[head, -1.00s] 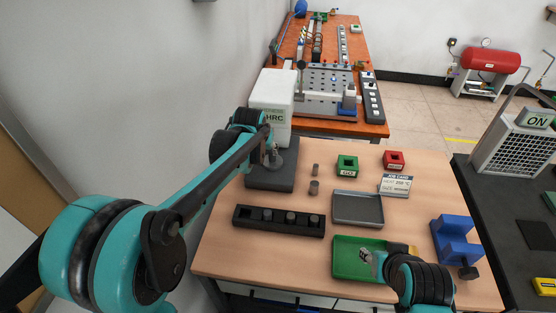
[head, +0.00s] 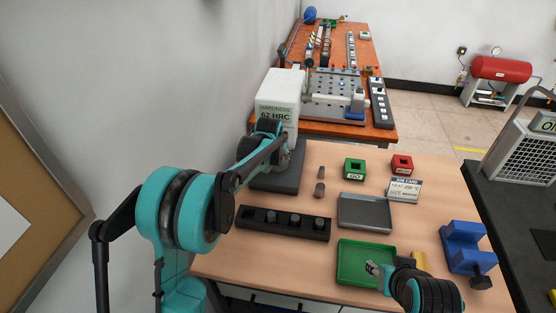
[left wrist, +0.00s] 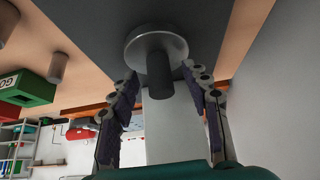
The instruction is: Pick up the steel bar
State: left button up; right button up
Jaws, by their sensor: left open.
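In the left wrist view a dark grey steel bar (left wrist: 160,78) stands on a round metal disc (left wrist: 150,45) over a dark base. My left gripper (left wrist: 160,90) is open, with one finger on each side of the bar; I see no clear contact. In the head view my left gripper (head: 283,156) is at the white hardness tester (head: 276,92), which reads 62 HRC; my arm hides the bar there. My right gripper (head: 373,267) is over the green tray (head: 350,248), its finger opening too small to tell.
Two small cylinders (head: 320,189) stand right of the tester. A black rack (head: 252,221) with several cylinders, a grey tray (head: 365,212), a green GO box (head: 354,169), a red box (head: 402,164), a card (head: 404,190) and a blue fixture (head: 464,245) share the table.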

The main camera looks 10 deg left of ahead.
pick_arm(q)
jog(key=shift+s+r, duration=0.15)
jog(key=shift+c, duration=1.3)
grip_shut()
